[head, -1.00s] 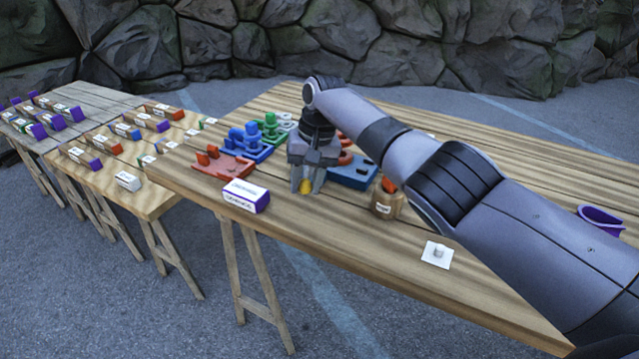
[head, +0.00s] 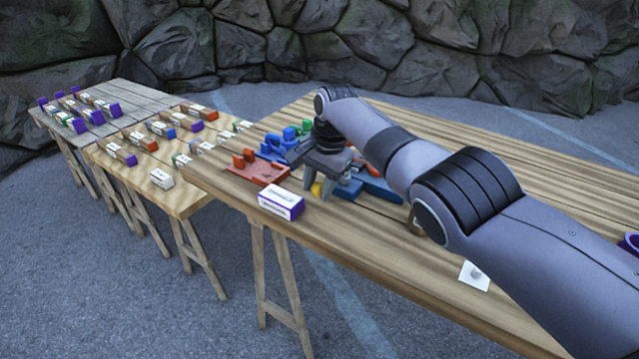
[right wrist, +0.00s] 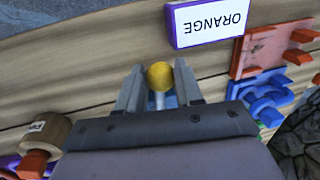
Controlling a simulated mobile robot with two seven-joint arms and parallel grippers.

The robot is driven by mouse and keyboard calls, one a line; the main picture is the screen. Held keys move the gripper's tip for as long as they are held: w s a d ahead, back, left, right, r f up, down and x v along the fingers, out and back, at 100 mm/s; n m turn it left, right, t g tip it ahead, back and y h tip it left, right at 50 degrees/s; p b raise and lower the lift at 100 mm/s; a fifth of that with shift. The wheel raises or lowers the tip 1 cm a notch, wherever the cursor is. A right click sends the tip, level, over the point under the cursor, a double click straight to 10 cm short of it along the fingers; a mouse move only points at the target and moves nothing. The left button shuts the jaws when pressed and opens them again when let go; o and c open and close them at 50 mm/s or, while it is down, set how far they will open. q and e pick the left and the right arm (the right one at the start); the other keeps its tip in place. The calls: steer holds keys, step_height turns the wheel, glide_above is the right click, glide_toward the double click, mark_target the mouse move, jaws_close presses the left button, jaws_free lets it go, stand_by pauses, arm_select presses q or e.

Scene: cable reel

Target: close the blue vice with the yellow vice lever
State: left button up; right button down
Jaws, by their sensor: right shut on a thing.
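The yellow vice lever's knob (head: 316,189) shows at the lower end of my right gripper (head: 325,186) in the head view. In the right wrist view the round yellow knob (right wrist: 160,75) sits between the two fingers of my right gripper (right wrist: 158,88), with a pale shaft below it. The right gripper is shut on the lever. The blue vice (head: 375,186) lies beside and behind the gripper on the table, partly hidden by the gripper and arm. Its jaw gap cannot be made out. My left gripper is not in view.
A box labelled ORANGE (right wrist: 208,20) stands near the table's front edge, close to the gripper; the head view shows it too (head: 281,204). A red vice (head: 258,172) and other blue and green parts stand to the left. A white card (head: 474,276) lies at the right.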

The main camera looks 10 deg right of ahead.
steer(key=shift+w+r, duration=0.15)
steer(key=shift+r, duration=0.05)
steer(key=c, duration=0.9)
jaws_free()
steer(key=shift+o, duration=0.7)
steer(key=shift+f, duration=0.1)
steer(key=r+p, duration=0.2)
steer(key=p, duration=0.1)
steer(key=r+p, duration=0.1)
steer(key=shift+s+d, duration=0.2)
steer(key=shift+s, duration=0.05)
steer(key=shift+r, duration=0.3)
steer(key=shift+s+d+r, duration=0.15)
steer(key=shift+d+r, duration=0.05)
steer(key=shift+r, duration=0.65)
steer(key=shift+s+d+r, duration=0.1)
steer(key=shift+d+r, duration=0.05)
steer(key=shift+r, duration=0.7)
